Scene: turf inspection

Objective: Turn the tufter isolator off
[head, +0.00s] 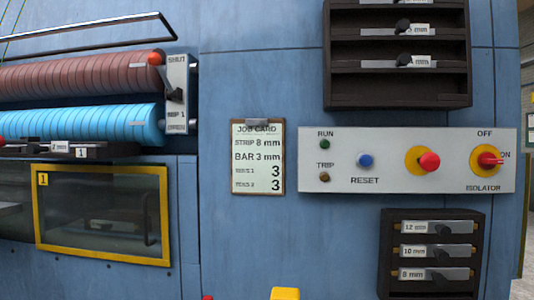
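The tufter isolator (487,159) is a red handle on a round yellow plate at the right end of a pale control panel (385,177). The word OFF is above it, ON is to its right, and ISOLATOR is printed below. The red handle lies sideways and points right, at ON. Neither of my grippers shows in the head view.
Left of the isolator are a red mushroom button (429,162) on yellow, a blue RESET button (365,160), and RUN and TRIP lamps. Dark racks (398,83) (388,262) sit above and below the panel. A job card (257,157) hangs left.

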